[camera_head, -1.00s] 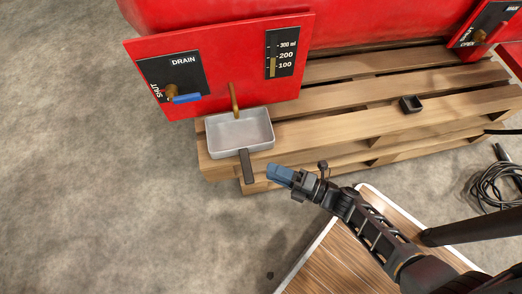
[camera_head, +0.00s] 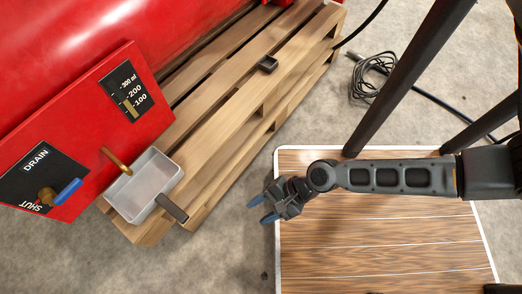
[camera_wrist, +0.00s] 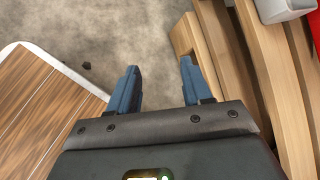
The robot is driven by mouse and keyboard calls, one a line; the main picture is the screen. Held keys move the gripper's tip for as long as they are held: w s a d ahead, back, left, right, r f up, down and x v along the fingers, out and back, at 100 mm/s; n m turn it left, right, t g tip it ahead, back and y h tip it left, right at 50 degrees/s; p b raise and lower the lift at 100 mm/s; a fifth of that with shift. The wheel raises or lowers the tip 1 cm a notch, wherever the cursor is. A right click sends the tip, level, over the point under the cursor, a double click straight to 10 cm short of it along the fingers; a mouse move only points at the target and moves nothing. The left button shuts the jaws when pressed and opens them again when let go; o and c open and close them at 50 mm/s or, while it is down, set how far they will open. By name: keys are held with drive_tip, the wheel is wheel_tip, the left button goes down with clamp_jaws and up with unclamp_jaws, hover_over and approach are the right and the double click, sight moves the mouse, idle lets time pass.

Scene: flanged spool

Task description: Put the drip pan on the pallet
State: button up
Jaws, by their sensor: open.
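The drip pan (camera_head: 143,186) is a pale grey rectangular tray with a dark handle (camera_head: 172,207). In the head view it sits at the near left end of the wooden pallet (camera_head: 232,108), below a brass spout. In the wrist view my gripper's blue fingers (camera_wrist: 160,68) are spread over bare floor. Only a corner of the pan (camera_wrist: 283,9) shows there, at the top right.
A red tank panel with a drain valve (camera_head: 58,193), blue-levered, and a gauge (camera_head: 126,92) stands beside the pan. The brass spout (camera_head: 117,160) overhangs it. A small black block (camera_head: 268,65) lies on the pallet. A white-edged wooden surface (camera_head: 390,240) lies under my arm. A coiled cable (camera_head: 372,80) lies behind.

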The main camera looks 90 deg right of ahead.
wheel_tip(320, 180, up, 31)
drive_tip(key=n+t+h, duration=0.2)
drive_tip(key=n+t, duration=0.4)
drive_tip(key=n, duration=1.9)
drive_tip(key=shift+d+n+h, duration=0.3)
drive_tip(key=shift+d, duration=0.05)
